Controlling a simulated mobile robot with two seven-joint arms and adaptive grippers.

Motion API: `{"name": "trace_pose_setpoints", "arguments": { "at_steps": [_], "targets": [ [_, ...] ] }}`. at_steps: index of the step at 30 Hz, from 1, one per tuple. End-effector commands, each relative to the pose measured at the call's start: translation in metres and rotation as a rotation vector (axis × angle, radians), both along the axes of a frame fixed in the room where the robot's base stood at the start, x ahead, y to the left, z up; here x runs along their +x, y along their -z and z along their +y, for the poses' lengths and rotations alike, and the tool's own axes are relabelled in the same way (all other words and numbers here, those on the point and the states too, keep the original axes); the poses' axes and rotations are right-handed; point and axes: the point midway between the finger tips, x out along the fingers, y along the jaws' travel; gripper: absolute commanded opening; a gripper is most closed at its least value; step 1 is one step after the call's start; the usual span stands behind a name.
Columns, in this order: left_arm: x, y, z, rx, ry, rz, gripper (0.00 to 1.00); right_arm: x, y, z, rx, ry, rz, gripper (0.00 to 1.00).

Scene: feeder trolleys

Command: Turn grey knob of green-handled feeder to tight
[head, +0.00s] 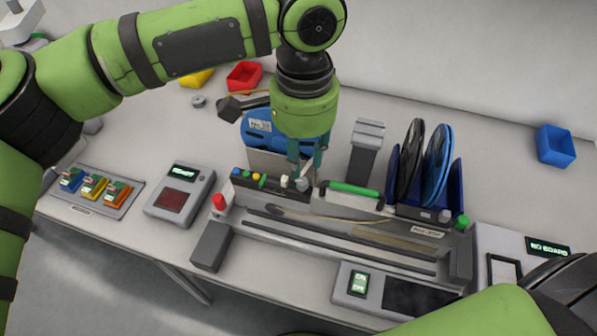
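The green-handled feeder is the long grey unit (345,228) in the middle of the table, with a green bar handle (354,190) on its top. A small grey knob (303,185) shows at its back edge, left of the handle. My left gripper (304,174) points down at this knob from above. Its two teal fingers stand apart, one on each side of the knob, and partly hide it. I cannot tell whether they touch it. My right arm shows at the lower right, but its gripper is not in view.
Blue and black reels (437,165) stand in a rack at the feeder's right end. A blue reel (259,137) and a grey post (366,148) stand behind it. A red-capped post (219,203) is at its left end. A display box (180,193) stands farther left.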

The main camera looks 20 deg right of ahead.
Motion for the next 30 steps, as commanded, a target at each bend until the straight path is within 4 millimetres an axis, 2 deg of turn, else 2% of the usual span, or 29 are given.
{"name": "trace_pose_setpoints", "arguments": {
  "at_steps": [6,10,14,21,24,30],
  "targets": [
    [-0.001,0.034,0.001,-0.001,-0.001,0.002,0.3,-0.002,-0.009,0.0,-0.001,0.0,0.003,0.0],
    [0.0,0.048,0.0,-0.002,-0.002,0.0,0.3,-0.002,-0.011,0.0,-0.001,0.0,0.004,0.0],
    [0.0,0.056,0.0,-0.003,-0.002,0.0,0.3,-0.002,-0.012,0.0,-0.001,0.0,0.004,0.0],
    [0.0,0.057,0.0,-0.005,-0.002,-0.001,0.3,-0.002,-0.011,-0.001,-0.001,0.0,0.004,0.0],
    [0.0,0.057,0.0,-0.005,-0.002,-0.001,0.0,-0.002,-0.011,-0.001,-0.001,0.0,0.005,0.0],
    [0.0,0.057,-0.001,-0.005,-0.001,0.0,0.0,-0.002,-0.012,-0.001,-0.001,0.0,0.005,0.0]
  ]
}}
